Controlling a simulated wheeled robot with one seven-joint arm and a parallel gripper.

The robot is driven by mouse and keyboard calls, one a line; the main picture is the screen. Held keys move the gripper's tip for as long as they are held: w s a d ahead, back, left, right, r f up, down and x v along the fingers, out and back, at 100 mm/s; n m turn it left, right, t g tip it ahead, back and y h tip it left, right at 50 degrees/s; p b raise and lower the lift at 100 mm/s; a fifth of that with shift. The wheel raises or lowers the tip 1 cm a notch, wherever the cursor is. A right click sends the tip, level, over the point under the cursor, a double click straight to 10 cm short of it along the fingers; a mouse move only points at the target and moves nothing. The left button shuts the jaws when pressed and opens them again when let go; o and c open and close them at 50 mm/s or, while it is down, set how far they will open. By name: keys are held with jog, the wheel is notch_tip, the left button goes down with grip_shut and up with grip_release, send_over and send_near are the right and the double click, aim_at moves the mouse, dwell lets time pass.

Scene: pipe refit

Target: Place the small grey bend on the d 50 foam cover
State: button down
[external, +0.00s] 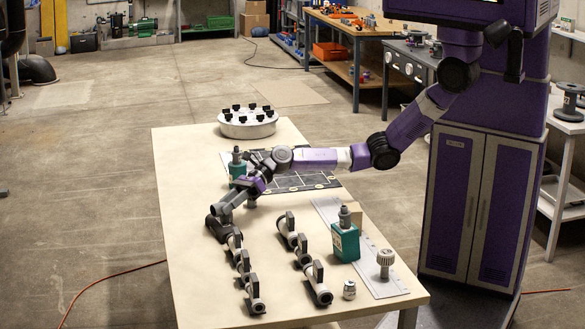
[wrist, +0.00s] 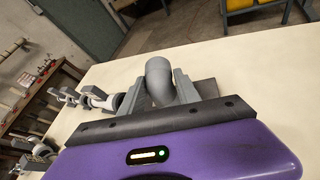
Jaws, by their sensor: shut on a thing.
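My gripper (external: 226,212) reaches down to the left side of the table. In the wrist view its fingers (wrist: 160,92) are shut on the small grey bend (wrist: 159,78), a smooth curved pipe piece. In the external view a dark grey piece at the fingertips is partly hidden and hard to tell apart from the gripper. I cannot make out a label naming the d 50 foam cover. A dark mat (external: 318,181) with pale outlines and yellow marks lies on the table, partly behind my arm.
A white round container (external: 247,126) with black knobs sits at the far end.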

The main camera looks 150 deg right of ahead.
jog(key=shift+f, duration=0.1)
jog(key=c, duration=0.9)
grip_release()
jog(key=shift+o, duration=0.2)
jog(key=p+v, duration=0.1)
jog(key=v, duration=1.1)
jog(key=shift+d, duration=0.1)
